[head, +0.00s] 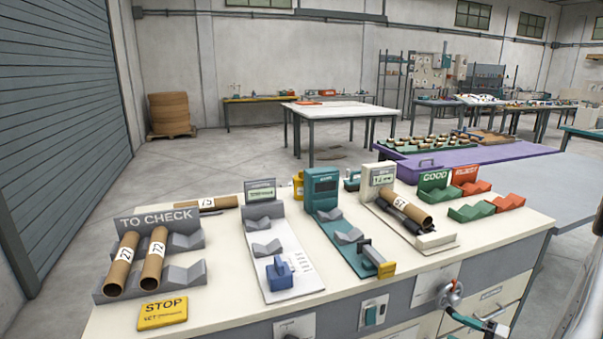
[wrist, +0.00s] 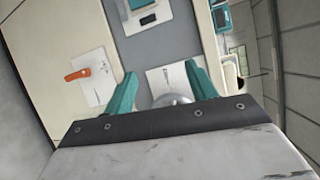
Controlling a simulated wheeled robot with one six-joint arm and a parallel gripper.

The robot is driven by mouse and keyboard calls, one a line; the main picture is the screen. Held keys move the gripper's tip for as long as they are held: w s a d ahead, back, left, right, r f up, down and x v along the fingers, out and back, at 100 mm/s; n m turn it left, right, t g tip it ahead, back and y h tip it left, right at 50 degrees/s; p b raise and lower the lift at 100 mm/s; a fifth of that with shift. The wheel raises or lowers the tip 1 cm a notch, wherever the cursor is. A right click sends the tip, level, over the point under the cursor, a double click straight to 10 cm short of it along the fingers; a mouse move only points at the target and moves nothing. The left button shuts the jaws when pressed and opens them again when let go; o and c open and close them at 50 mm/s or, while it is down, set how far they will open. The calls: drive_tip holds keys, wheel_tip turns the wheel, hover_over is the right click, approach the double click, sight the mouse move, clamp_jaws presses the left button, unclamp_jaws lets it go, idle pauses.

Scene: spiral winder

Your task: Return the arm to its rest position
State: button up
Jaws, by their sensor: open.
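My gripper (wrist: 160,85) shows in the wrist view with two teal fingers spread apart. It is open, with nothing held between the fingers. A silver rounded part (wrist: 172,100) on a white plate (wrist: 165,78) shows between and beyond the fingers, its lower side hidden by the gripper body. I cannot tell how close it is. In the head view, teal parts that look like my gripper (head: 472,320) are at the lower right, near the front of the bench (head: 225,308) and below a crank with a red part (head: 450,293).
The bench top holds a TO CHECK rack (head: 185,268) with two cardboard tubes, a yellow STOP sign (head: 162,313), gauges, and GOOD (head: 433,180) and REJECT (head: 466,174) racks. An orange handle (wrist: 77,75) shows in the wrist view.

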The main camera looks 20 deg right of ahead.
drive_tip(key=s+a+r+n+g+y, duration=0.2)
drive_tip(key=a+r+g, duration=0.5)
drive_tip(key=a+r, duration=0.2)
drive_tip(key=s+a+r+n+g+y, duration=0.1)
drive_tip(key=s+a+r+n+g, duration=0.2)
drive_tip(key=a+r+g, duration=0.5)
drive_tip(key=s+a+r+n+t+h, duration=0.1)
drive_tip(key=s+a+r+n+h, duration=0.3)
drive_tip(key=r, duration=0.5)
drive_tip(key=s+a+r+n+h, duration=0.4)
drive_tip(key=s+a+r+h, duration=0.3)
drive_tip(key=a+r, duration=0.1)
drive_tip(key=shift+s+a+r+t, duration=0.3)
drive_tip(key=shift+s+r+t, duration=0.1)
drive_tip(key=shift+r, duration=0.05)
drive_tip(key=shift+d, duration=0.15)
